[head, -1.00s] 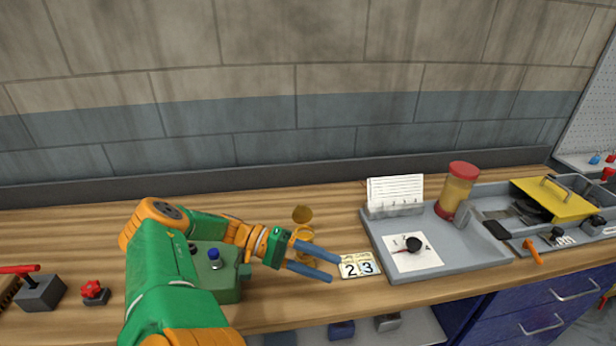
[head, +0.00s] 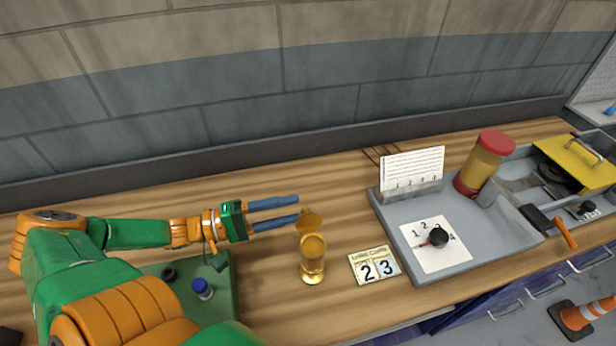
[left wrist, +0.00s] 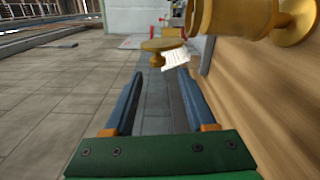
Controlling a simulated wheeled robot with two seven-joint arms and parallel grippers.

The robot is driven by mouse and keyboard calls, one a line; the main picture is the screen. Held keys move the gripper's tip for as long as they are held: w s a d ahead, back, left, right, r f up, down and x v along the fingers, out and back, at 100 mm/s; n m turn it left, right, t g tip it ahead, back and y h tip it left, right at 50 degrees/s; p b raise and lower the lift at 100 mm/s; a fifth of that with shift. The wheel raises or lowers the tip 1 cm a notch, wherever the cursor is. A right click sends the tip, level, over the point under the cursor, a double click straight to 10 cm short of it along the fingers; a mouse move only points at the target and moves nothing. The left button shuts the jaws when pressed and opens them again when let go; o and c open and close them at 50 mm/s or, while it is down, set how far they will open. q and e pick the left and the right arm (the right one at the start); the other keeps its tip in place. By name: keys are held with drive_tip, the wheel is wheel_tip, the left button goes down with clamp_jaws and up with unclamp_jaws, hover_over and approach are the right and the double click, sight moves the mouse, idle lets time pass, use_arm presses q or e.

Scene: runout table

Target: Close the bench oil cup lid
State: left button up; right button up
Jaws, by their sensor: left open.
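The brass oil cup (head: 313,262) stands upright on the wooden bench. Its round lid (head: 309,219) is raised open above the cup's back rim. My left gripper (head: 298,208) is open, with its two blue fingers pointing right, just left of the lid; nothing shows between them. In the left wrist view the lid (left wrist: 162,45) appears ahead of the fingertips, and the cup (left wrist: 235,18) is at upper right. Whether a finger touches the lid, I cannot tell. My right gripper is in neither view.
A number card (head: 375,267) reading 2 and 3 lies right of the cup. A grey tray (head: 470,262) holds a dial card (head: 437,245), a card stand (head: 412,172) and a red-capped jar (head: 484,165). A green box with a blue knob (head: 202,288) is under my left arm.

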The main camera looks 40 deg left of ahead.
sight(310, 211)
use_arm(q)
drive_tip(key=x, duration=0.2)
drive_tip(key=b+x, duration=0.1)
drive_tip(key=x, duration=0.1)
drive_tip(key=d+b+x, duration=0.1)
drive_tip(key=x, duration=0.2)
drive_tip(key=shift+s+r, duration=0.1)
drive_tip(key=shift+s, duration=0.3)
drive_tip(key=shift+s, duration=0.1)
drive_tip(key=shift+r, duration=0.1)
drive_tip(key=shift+c, duration=1.1)
clamp_jaws()
